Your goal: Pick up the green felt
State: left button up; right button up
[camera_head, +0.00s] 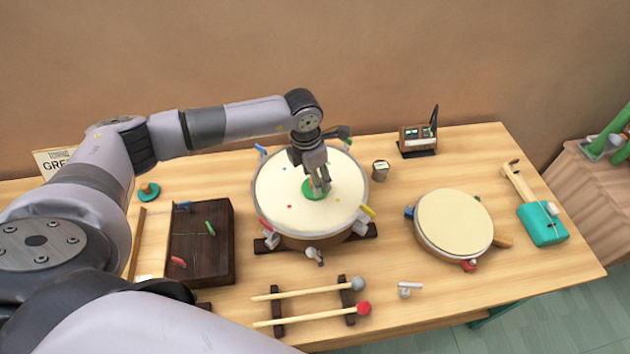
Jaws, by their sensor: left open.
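The green felt (310,194) is a small round green disc lying on the pale head of the large drum (275,198). My left gripper (319,187) points down right over it, its fingers open and covering part of the felt. I cannot tell whether the fingertips touch it. A second, teal disc with a wooden knob (149,191) stands on the table at the left. My right gripper is not in view.
Two mallets (310,292) lie on a rack in front of the drum. A dark wooden tray (218,262) is at left, a smaller drum (455,220) at right. A small cup (380,170) stands close behind the drum's right side. Small colored bits lie on the drumhead.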

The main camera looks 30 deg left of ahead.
pick_arm(q)
jog(key=shift+f, duration=0.55)
grip_shut()
